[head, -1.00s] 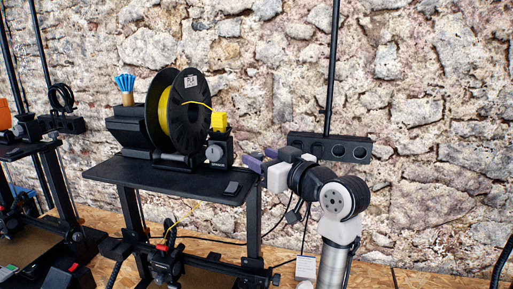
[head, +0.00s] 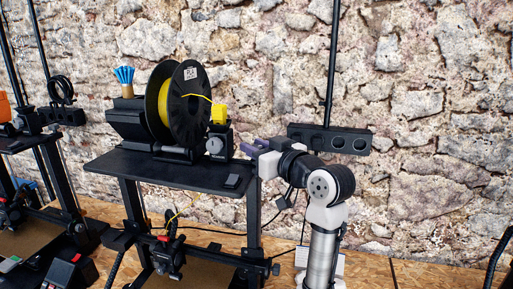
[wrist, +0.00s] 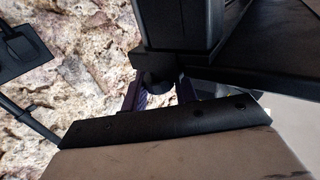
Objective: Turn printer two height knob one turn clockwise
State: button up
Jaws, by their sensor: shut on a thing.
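The printer in the middle (head: 160,169) has a black top shelf with a yellow-filament spool. At the shelf's right end stands a black unit (head: 218,156) with a yellow block on top and a round grey dial on its front. My gripper (head: 246,149) reaches in from the right, its purple fingers at the unit's right side. In the wrist view my gripper (wrist: 158,98) has a finger on each side of a dark round knob (wrist: 158,82) under a black housing. It is shut on this knob. The head view hides the knob, and its turn angle cannot be read.
Another printer (head: 30,230) stands at the left. A black rail with round sockets (head: 335,140) hangs on the stone wall behind my arm. The wooden bench (head: 370,268) at the right is mostly clear.

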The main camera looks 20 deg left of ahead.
jog(key=shift+m+t+h, duration=2.3)
jog(key=shift+t+h, duration=0.1)
jog(key=shift+h, duration=0.3)
jog(key=o, duration=0.9)
jog(key=shift+o, duration=0.2)
jog(key=b+v, duration=0.4)
jog(key=v, duration=1)
jog(key=shift+a, duration=0.1)
